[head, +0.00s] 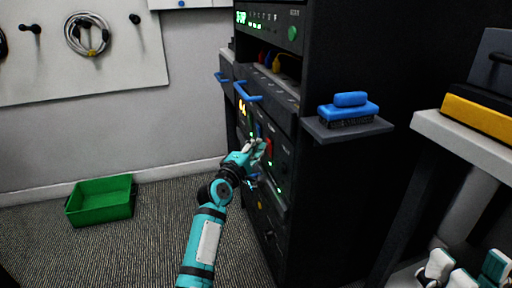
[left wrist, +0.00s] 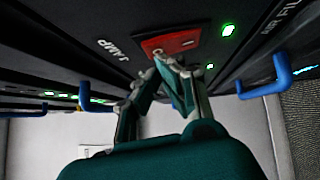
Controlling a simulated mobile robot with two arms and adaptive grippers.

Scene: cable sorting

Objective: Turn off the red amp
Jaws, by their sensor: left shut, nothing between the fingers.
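The red amp's red switch (left wrist: 170,43) is on a dark panel in the left wrist view, beside upside-down white lettering that reads like AMP. A green light (left wrist: 228,30) glows near it. In the head view, a bit of red on the amp (head: 269,147) shows just right of my left gripper (head: 260,148). The left gripper is shut and empty, and its fingertips also show in the left wrist view (left wrist: 172,62) right at the switch's edge. I cannot tell if they touch it. Part of my right gripper (head: 467,268) shows at the bottom right, cut off by the frame.
The black rack (head: 335,200) has blue handles (head: 247,92) sticking out above my left gripper. A side shelf (head: 347,128) holds a blue brush-like object (head: 348,108). A green bin (head: 101,200) stands on the floor at left. A pale shelf (head: 465,137) is at right.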

